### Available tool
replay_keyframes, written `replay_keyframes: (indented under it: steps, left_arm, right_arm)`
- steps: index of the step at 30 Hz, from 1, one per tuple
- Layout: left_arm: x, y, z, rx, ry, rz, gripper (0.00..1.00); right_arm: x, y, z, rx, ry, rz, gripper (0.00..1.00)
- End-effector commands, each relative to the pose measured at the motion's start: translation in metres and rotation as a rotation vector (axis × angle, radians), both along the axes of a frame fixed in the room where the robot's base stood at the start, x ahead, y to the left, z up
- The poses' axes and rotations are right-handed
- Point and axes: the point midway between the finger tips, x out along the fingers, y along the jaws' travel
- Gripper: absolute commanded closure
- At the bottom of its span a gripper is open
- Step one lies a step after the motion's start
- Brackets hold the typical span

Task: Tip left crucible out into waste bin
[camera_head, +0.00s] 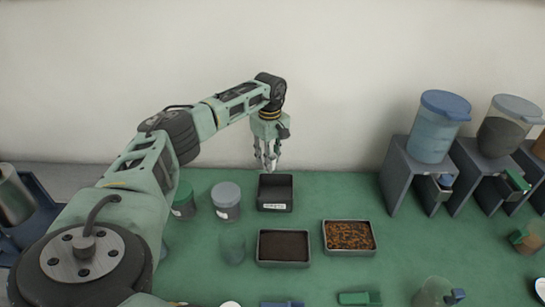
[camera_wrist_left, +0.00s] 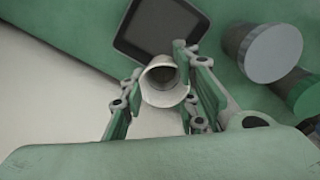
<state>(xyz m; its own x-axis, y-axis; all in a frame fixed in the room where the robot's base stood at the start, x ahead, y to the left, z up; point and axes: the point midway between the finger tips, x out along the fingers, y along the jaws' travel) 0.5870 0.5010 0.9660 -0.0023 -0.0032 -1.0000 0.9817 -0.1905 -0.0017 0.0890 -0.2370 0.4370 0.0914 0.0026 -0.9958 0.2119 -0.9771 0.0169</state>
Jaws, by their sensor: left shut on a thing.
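My left gripper (camera_head: 268,163) is shut on a small white crucible (camera_wrist_left: 164,84), which shows between the fingers in the left wrist view. In the head view the fingers mostly hide the crucible. The gripper points down, just above and behind the back edge of a black open box with a white label (camera_head: 290,205), which I take as the waste bin. In the left wrist view the bin (camera_wrist_left: 160,28) lies just beyond the crucible and looks dark inside. I cannot tell what the crucible holds. My right gripper is not in view.
A grey-lidded jar (camera_head: 226,203) and a green-lidded jar (camera_head: 184,203) stand left of the bin. A tray of dark grains (camera_head: 284,260) and a tray of orange-brown bits (camera_head: 349,249) lie in front. Dispensers (camera_head: 431,134) stand at right. Mat right of the bin is clear.

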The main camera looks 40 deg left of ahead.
Motion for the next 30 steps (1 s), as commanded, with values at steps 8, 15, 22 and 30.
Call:
replay_keyframes:
  steps: [8,15,22,30]
  left_arm:
    - [0.0,0.0,-0.02,0.0,0.001,0.001,0.99]
    - [0.0,0.0,-0.023,0.026,-0.005,-0.003,0.99]
    - [0.0,0.0,-0.023,0.126,-0.024,0.0,0.99]
    - [0.0,0.0,-0.023,0.139,-0.026,0.0,0.99]
  right_arm:
    - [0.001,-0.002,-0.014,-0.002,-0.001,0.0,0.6]
    - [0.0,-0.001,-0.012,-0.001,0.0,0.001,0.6]
    - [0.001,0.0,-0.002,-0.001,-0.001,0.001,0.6]
    - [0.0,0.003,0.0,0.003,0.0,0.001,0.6]
